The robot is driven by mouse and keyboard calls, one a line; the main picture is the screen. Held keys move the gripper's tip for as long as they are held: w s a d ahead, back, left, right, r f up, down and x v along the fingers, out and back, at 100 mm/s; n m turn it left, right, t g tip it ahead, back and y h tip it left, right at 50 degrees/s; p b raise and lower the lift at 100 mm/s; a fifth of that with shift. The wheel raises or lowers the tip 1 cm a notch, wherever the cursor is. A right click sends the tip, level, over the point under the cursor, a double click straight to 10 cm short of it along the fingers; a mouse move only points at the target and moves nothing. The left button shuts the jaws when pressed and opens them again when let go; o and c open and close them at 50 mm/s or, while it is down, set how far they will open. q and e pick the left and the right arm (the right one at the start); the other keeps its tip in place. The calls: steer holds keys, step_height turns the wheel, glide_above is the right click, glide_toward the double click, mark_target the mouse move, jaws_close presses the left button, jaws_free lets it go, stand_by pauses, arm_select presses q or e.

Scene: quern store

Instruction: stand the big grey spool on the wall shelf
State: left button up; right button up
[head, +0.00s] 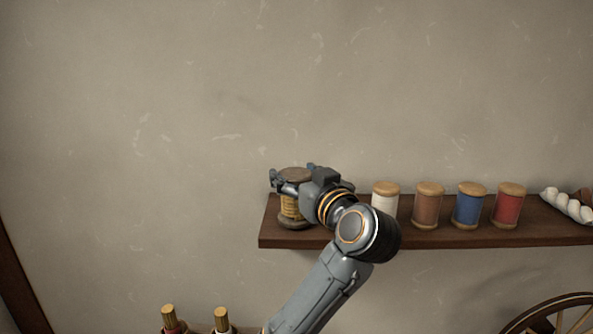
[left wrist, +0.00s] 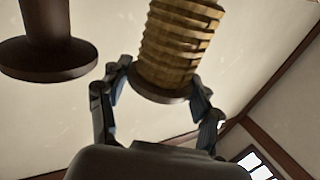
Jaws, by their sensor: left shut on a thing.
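The big spool (head: 291,208) has dull greyish ends and a ribbed golden-brown winding. In the head view it is upright at the left end of the dark wall shelf (head: 345,236). My left gripper (head: 293,182) is shut on it, with one finger on each side near its upper end. In the left wrist view the spool (left wrist: 178,45) shows between the two fingers. Its base appears over the shelf top, but I cannot tell whether it touches the board. My right gripper is not in view.
Right of my gripper on the shelf stand a white spool (head: 385,198), a brown spool (head: 428,206), a blue spool (head: 468,206) and a red spool (head: 508,206). White rolls (head: 567,205) lie at the far right. A dark flanged object (left wrist: 47,58) shows in the wrist view.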

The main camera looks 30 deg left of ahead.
arm_select(q)
steer(key=shift+s+f, duration=0.1)
steer(key=shift+f, duration=0.05)
steer(key=shift+d, duration=0.1)
steer(key=o, duration=0.8)
steer(key=shift+f, duration=0.15)
steer(key=o, duration=0.4)
steer(key=b+v, duration=0.3)
steer(key=v, duration=0.9)
steer(key=shift+r, duration=0.2)
